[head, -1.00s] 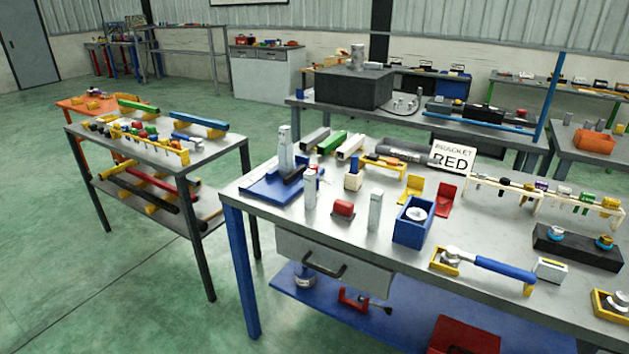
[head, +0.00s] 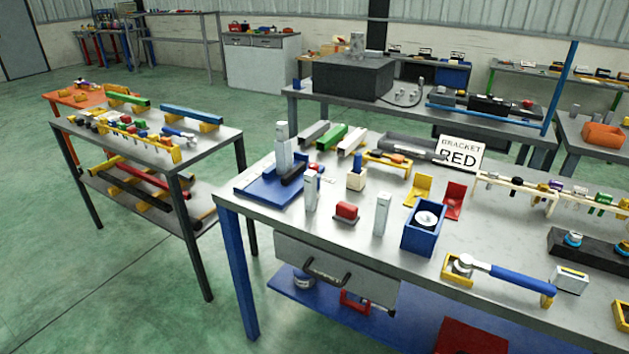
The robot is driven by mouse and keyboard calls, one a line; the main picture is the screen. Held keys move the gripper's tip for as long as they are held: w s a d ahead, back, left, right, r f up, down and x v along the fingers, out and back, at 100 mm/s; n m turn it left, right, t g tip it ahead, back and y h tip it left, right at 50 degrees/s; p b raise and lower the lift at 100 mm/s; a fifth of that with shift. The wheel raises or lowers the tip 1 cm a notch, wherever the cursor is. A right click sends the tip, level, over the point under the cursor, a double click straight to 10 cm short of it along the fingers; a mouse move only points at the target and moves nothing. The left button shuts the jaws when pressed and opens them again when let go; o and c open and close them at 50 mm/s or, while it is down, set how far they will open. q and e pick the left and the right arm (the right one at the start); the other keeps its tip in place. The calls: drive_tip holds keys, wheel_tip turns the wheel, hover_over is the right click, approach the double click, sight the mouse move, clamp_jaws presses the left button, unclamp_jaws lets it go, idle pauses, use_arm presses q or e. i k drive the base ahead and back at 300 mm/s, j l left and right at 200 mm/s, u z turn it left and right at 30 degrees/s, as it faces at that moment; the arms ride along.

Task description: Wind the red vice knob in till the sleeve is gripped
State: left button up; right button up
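Neither of my grippers is in view. On the near grey bench, a blue base plate (head: 250,194) carries a tall grey upright (head: 283,150) and a dark block (head: 292,174). A small patch of red shows just right of the dark block, partly behind a grey post (head: 311,191). I cannot tell whether that red is the vice knob. A red rounded piece (head: 347,211) sits on the bench between this post and a second grey post (head: 382,213). No sleeve can be made out for certain, nor whether anything is gripped.
A blue box (head: 422,240) with a round white part stands right of the posts. A blue-handled tool (head: 520,280) lies in yellow supports at the front right. A sign reading "BRACKET RED" (head: 460,153) stands behind. A two-level side bench (head: 215,143) is left, with open green floor (head: 100,305) before it.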

sight(313, 165)
drive_tip(key=i+l, duration=0.15)
drive_tip(key=l, duration=0.2)
drive_tip(key=i+l, duration=0.15)
drive_tip(key=l, duration=0.25)
drive_tip(key=i+l+u, duration=0.1)
drive_tip(key=u, duration=0.35)
drive_tip(key=l+u, duration=0.3)
drive_tip(key=u, duration=0.15)
